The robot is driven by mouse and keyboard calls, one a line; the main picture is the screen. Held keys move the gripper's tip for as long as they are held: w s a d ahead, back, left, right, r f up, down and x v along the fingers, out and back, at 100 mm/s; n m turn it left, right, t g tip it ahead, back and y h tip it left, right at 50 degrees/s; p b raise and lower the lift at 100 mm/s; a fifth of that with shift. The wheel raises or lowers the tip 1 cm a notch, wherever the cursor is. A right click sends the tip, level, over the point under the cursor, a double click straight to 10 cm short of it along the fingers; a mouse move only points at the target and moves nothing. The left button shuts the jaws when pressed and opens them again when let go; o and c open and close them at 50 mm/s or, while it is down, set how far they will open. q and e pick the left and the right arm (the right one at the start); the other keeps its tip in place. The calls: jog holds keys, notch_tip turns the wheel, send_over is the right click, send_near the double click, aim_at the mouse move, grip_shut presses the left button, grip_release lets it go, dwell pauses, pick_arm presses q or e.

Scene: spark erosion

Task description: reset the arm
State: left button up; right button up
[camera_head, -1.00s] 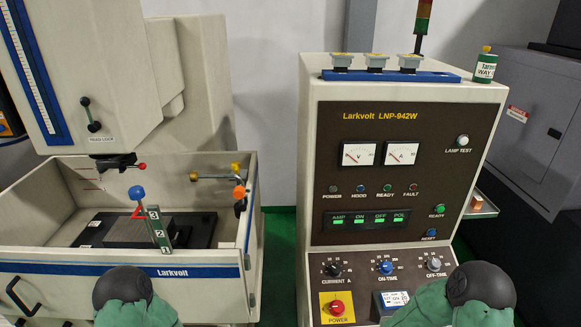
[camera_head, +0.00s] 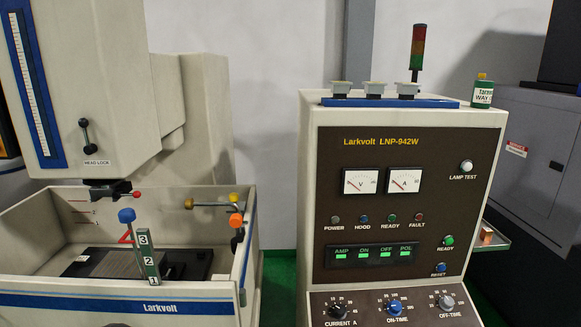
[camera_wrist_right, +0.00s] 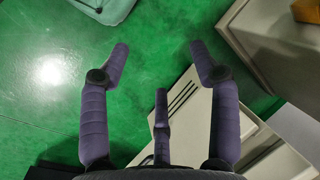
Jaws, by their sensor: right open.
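My right gripper (camera_wrist_right: 158,58) shows in the right wrist view. It is open and empty, with its dark fingers spread wide over the green floor (camera_wrist_right: 60,110). A beige cabinet panel with dark slots (camera_wrist_right: 185,105) lies below and behind the fingers. Neither gripper shows in the head view. My left gripper is out of sight.
The Larkvolt control cabinet (camera_head: 325,200) stands at the centre right of the head view, with a blue rack (camera_head: 390,102) and a green bottle (camera_head: 482,93) on top. The machine's open tank (camera_head: 60,305) is at left. A grey cabinet (camera_head: 540,140) stands at right.

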notch_tip(320, 180, down, 15)
jog(key=w+a+b, duration=0.1)
jog(key=b, duration=1.3)
jog(key=shift+r+n, duration=0.2)
jog(key=shift+n, duration=0.1)
jog(key=shift+w, duration=0.1)
dwell(0.4)
